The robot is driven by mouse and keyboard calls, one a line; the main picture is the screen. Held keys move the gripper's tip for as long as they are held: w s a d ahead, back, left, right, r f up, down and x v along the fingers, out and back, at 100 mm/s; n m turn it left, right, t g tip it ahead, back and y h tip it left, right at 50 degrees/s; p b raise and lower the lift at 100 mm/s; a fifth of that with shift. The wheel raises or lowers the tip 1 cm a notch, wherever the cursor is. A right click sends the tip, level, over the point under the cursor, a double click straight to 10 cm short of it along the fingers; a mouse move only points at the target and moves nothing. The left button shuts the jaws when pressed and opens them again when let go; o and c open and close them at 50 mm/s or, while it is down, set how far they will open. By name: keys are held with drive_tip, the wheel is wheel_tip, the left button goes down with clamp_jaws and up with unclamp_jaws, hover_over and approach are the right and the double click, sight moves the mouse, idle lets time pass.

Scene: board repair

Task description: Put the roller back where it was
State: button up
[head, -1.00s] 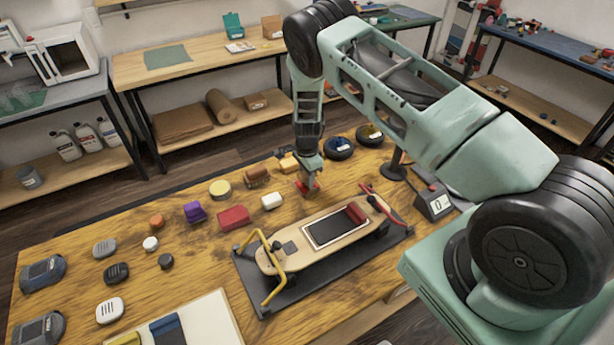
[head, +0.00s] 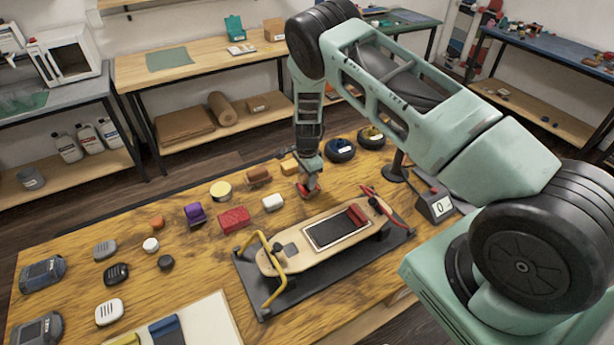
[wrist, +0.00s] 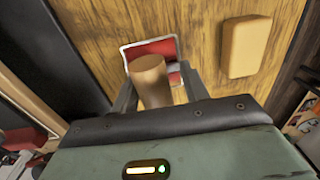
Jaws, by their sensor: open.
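The roller (wrist: 149,50) is in the wrist view, with a red part, a pale frame and a wooden handle. The handle (wrist: 151,82) points up towards the camera, between my two fingers. My gripper (wrist: 155,92) is open around the handle, with a finger on each side; I cannot tell whether either touches it. In the head view my gripper (head: 307,188) is low over the wooden table, just behind the skateboard deck, and mostly hides the roller. Only a little red shows there at the gripper's tip.
The skateboard deck (head: 290,262) lies on a dark mat (head: 270,300) in front, with a yellow bracket (head: 275,278). A tan block (wrist: 250,47) lies beside the roller.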

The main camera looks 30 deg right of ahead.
drive_tip(key=shift+s+r+p, duration=0.2)
drive_tip(key=shift+s+p, duration=0.15)
drive_tip(key=shift+s, duration=0.2)
drive_tip(key=r+b, duration=0.2)
drive_tip(key=r, duration=0.9)
drive_tip(key=shift+w+r+b, duration=0.1)
drive_tip(key=shift+w+b, duration=0.1)
drive_tip(key=shift+b, duration=0.1)
drive_tip(key=s+a+r+n+y, duration=0.1)
drive_tip(key=s+a+r+n, duration=0.5)
drive_tip(key=s+a+r, duration=0.3)
drive_tip(key=s+a+r+n+y, duration=0.1)
drive_tip(key=s+a+r+n, duration=0.65)
drive_tip(key=a, duration=0.35)
drive_tip(key=s+r+n, duration=0.2)
drive_tip(key=s+n, duration=0.4)
drive_tip(key=s, duration=0.4)
drive_tip(key=s+a+r+n+h, duration=0.1)
drive_tip(key=s+r+n, duration=0.2)
drive_tip(key=s+n, duration=0.3)
drive_tip(key=s, duration=0.5)
drive_tip(key=shift+a+r, duration=0.2)
drive_tip(key=shift+a, duration=0.1)
